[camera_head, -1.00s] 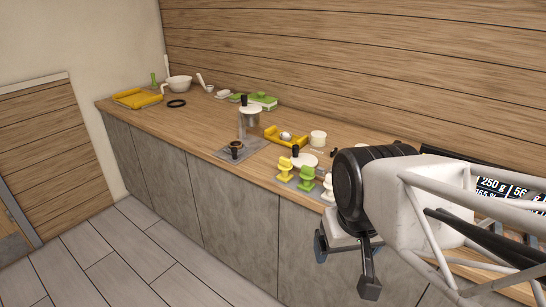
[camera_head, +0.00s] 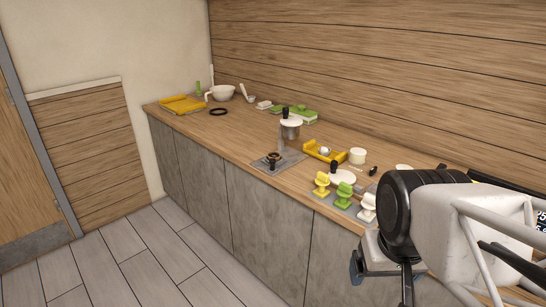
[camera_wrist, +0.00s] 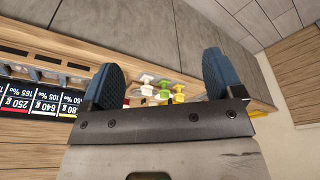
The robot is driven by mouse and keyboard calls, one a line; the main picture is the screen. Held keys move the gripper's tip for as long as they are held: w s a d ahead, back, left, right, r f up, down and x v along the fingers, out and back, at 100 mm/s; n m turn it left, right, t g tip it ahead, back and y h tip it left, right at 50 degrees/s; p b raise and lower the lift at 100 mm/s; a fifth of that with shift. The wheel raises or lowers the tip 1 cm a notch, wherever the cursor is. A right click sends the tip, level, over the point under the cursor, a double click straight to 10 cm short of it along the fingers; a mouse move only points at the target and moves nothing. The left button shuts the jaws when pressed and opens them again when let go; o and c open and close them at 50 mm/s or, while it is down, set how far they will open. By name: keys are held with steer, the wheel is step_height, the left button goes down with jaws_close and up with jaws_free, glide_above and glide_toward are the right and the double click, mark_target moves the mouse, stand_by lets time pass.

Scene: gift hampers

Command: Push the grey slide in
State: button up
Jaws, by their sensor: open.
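I cannot single out a grey slide with certainty. A flat grey plate (camera_head: 292,157) lies on the counter, with a dark ring piece (camera_head: 273,157) at its front and a post carrying a white, black-knobbed part (camera_head: 291,122) at its back. My gripper (camera_head: 380,274) is in front of the counter at lower right, well apart from that plate. In the wrist view my gripper (camera_wrist: 162,82) shows two blue fingers spread wide with nothing between them. Yellow, green and white stamp-like pieces (camera_wrist: 163,91) show beyond the fingers.
On the wooden counter (camera_head: 245,135) stand a yellow tray (camera_head: 183,105), a white bowl (camera_head: 221,93), a black ring (camera_head: 219,112), a yellow holder (camera_head: 325,152) and a white cup (camera_head: 358,156). Number labels (camera_wrist: 45,103) show at left in the wrist view. The floor (camera_head: 150,250) is clear.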

stand_by(0.3)
steer(key=c, duration=0.5)
steer(key=shift+w+d, duration=0.15)
steer(key=shift+w, duration=0.3)
steer(key=c, duration=0.4)
steer(key=w+n, duration=0.1)
steer(key=w+d+n+h, duration=0.1)
steer(key=w, duration=0.1)
steer(key=shift+f+g+h, duration=0.1)
steer(key=shift+g+h, duration=0.2)
steer(key=shift+g, duration=0.1)
jaws_close()
steer(key=w+a+f+n+t+h, duration=0.15)
steer(key=w+n+h, duration=0.45)
steer(key=w, duration=0.8)
steer(key=w+a+f+n+t+h, duration=0.1)
steer(key=w+a+f+n+h, duration=0.15)
steer(key=w+n, duration=0.8)
steer(key=w+a+f+n+t, duration=0.5)
steer(key=w+a+f+n, duration=0.1)
steer(key=w+a, duration=0.6)
steer(key=w+a+f+n+t+y, duration=0.1)
steer(key=w+a+f+n+t, duration=0.4)
steer(key=w+a, duration=0.7)
step_height(320, 180, down, 3)
steer(key=shift+w+a+r+n+t, duration=0.15)
steer(key=shift+w+a+n+t, duration=0.2)
steer(key=shift+t, duration=0.3)
steer(key=shift+s, duration=0.15)
